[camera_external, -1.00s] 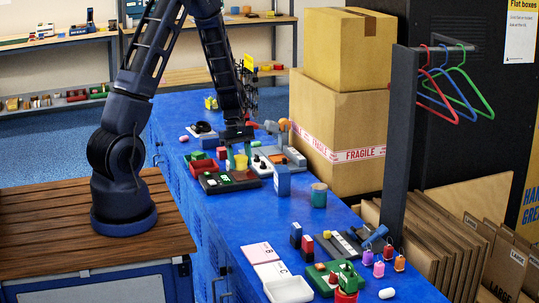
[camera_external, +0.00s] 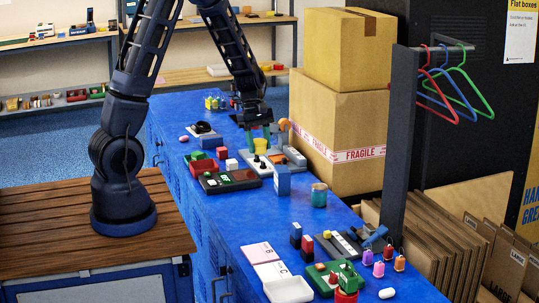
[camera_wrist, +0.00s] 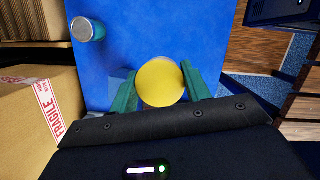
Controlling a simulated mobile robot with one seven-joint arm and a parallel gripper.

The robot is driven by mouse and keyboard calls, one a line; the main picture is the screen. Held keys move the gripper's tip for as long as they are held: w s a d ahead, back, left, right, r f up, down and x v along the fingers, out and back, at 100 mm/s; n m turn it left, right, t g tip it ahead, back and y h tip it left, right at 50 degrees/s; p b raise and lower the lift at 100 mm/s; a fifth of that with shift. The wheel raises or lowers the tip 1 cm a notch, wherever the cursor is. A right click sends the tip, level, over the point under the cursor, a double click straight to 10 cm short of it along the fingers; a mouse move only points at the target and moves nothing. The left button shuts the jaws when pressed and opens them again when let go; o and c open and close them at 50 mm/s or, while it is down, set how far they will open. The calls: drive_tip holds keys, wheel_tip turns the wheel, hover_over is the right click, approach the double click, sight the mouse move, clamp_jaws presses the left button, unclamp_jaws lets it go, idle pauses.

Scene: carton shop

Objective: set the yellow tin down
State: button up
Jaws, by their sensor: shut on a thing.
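The yellow tin (camera_external: 260,146) is between the green fingers of my gripper (camera_external: 260,138), which points down over the blue bench (camera_external: 225,225). In the wrist view the tin's round yellow top (camera_wrist: 161,82) fills the gap between the two fingers (camera_wrist: 160,85). In the external view the tin overlaps a grey-and-white device (camera_external: 292,156); I cannot tell if it touches it or hangs above it. The tin's underside is hidden.
A teal tin (camera_external: 319,196) and a blue box (camera_external: 282,180) stand nearer the camera. A red tray (camera_external: 203,165) and a dark board with green parts (camera_external: 230,181) lie to the left. Cartons (camera_external: 338,118) rise at the right. Bare bench shows around the teal tin.

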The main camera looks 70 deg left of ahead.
sight(305, 231)
drive_tip(key=w+d+n, duration=0.1)
drive_tip(key=w+d, duration=0.3)
drive_tip(key=d, duration=0.6)
drive_tip(key=w+d+n, duration=0.1)
drive_tip(key=w+d, duration=0.2)
drive_tip(key=d, duration=0.7)
drive_tip(key=shift+t, duration=0.3)
drive_tip(key=f, duration=1.9)
drive_tip(key=shift+w+a+f, duration=0.1)
drive_tip(key=shift+w+f, duration=0.1)
drive_tip(key=shift+f, duration=0.2)
drive_tip(key=o, duration=1)
drive_tip(key=shift+f, duration=0.1)
